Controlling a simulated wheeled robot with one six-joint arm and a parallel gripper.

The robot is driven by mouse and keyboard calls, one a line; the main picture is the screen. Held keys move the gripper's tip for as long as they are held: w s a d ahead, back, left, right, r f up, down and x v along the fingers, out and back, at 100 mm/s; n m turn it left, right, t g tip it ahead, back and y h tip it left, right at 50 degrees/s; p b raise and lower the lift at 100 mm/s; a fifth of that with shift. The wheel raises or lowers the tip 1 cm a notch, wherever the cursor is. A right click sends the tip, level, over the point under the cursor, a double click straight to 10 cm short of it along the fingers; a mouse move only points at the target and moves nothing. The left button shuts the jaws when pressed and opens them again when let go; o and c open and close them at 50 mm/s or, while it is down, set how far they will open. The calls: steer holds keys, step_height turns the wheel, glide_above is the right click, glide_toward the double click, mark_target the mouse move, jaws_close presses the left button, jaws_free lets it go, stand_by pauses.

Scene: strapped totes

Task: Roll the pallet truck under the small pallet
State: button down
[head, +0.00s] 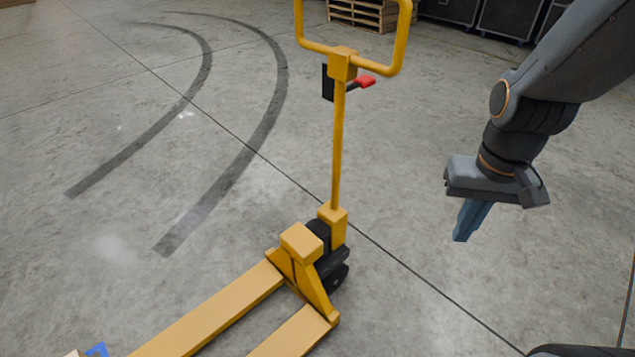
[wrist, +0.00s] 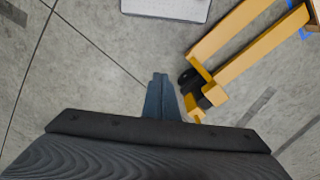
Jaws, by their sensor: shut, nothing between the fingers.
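The yellow pallet truck (head: 301,243) stands on the concrete floor in the middle of the head view. Its upright handle (head: 338,150) ends in a loop at the top with a red lever. Its two forks (head: 215,312) run toward the lower left and leave the picture. In the wrist view the truck (wrist: 240,45) is at the upper right. My gripper (head: 463,236) is shut and empty, to the right of the handle and apart from it. It also shows in the wrist view (wrist: 160,80). I cannot make out the small pallet for sure; a pale corner (head: 73,354) shows at the lower left edge.
Blue floor marking (head: 97,350) lies at the lower left. Dark curved tyre marks (head: 255,140) cross the floor. Stacked wooden pallets (head: 362,14) and dark cases (head: 510,18) stand at the back. A light grey flat object (wrist: 166,8) shows in the wrist view. Floor around the handle is clear.

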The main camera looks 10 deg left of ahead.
steer(key=w+a+f+m+t+y+b, duration=0.1)
steer(key=w+f+t+b, duration=0.2)
steer(key=w+f, duration=0.5)
steer(key=w+f+m+t+b, duration=0.15)
steer(key=w+f+b, duration=0.25)
steer(key=w, duration=0.8)
steer(key=w+a+f+m+t+y+b, duration=0.1)
steer(key=w+f+t+b, duration=0.2)
steer(key=w+f, duration=0.55)
steer(key=w+a+f+m+t+y+b, duration=0.4)
steer(key=w+a+f+y+b, duration=0.65)
steer(key=a+f, duration=0.2)
steer(key=s+a+r+b+x, duration=0.1)
steer(key=b+x, duration=0.2)
steer(key=x, duration=0.6)
steer(key=shift+s+a+f+m+y, duration=0.15)
steer(key=shift+s+a+y, duration=0.1)
steer(key=shift+s, duration=0.55)
steer(key=shift+s+a+f+m+y, duration=0.15)
steer(key=shift+s+a+y, duration=0.1)
steer(key=shift+s, duration=0.55)
steer(key=shift+d, duration=0.1)
steer(key=shift+s, duration=0.1)
